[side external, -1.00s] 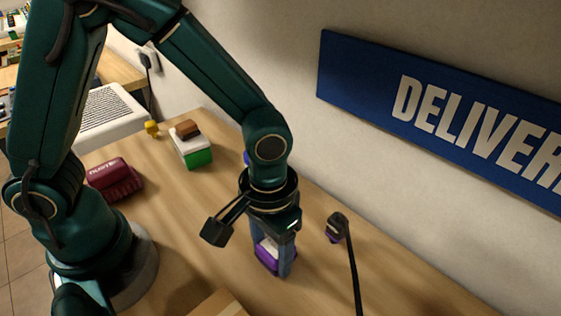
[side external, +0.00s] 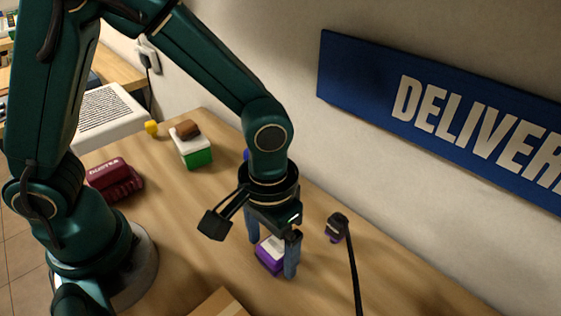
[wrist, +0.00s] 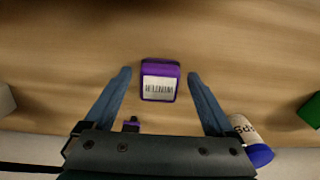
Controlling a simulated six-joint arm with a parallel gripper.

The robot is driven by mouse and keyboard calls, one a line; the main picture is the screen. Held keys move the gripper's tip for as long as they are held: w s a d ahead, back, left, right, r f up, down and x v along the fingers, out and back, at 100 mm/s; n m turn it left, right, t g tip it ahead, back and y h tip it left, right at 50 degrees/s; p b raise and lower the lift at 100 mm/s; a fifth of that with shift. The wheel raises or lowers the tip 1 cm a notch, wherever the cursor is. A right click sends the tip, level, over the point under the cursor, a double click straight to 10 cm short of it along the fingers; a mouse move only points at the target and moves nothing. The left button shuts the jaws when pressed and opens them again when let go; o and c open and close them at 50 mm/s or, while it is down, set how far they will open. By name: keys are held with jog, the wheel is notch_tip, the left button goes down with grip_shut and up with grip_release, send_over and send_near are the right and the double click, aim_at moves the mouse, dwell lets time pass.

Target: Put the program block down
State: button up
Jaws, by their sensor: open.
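The program block is a purple block with a white labelled top. In the side external view the block (side external: 269,262) rests on the wooden table, partly hidden by a finger. In the wrist view the block (wrist: 160,80) lies between the two blue fingers, with a gap on each side. My gripper (side external: 272,258) is open around the block, pointing down, with its fingers apart from it. My gripper also shows in the wrist view (wrist: 160,77).
A maroon block (side external: 115,181) stands near my base. A green and white block (side external: 192,150) with a brown piece on top and a small yellow piece (side external: 151,128) are farther back. A black cable end (side external: 338,225) is to the right. A blue-capped white cylinder (wrist: 250,140) is near a finger.

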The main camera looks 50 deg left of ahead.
aim_at(271, 249)
notch_tip(271, 249, up, 11)
jog(key=s+a+r+t, duration=0.1)
jog(key=s+a+t, duration=0.1)
jog(key=a, duration=0.4)
jog(key=s+a+r+t, duration=0.1)
jog(key=s+a+t, duration=0.1)
jog(key=a, duration=0.4)
jog(key=shift+s+r+t, duration=0.25)
jog(key=shift+s+t, duration=0.05)
jog(key=shift+t, duration=0.5)
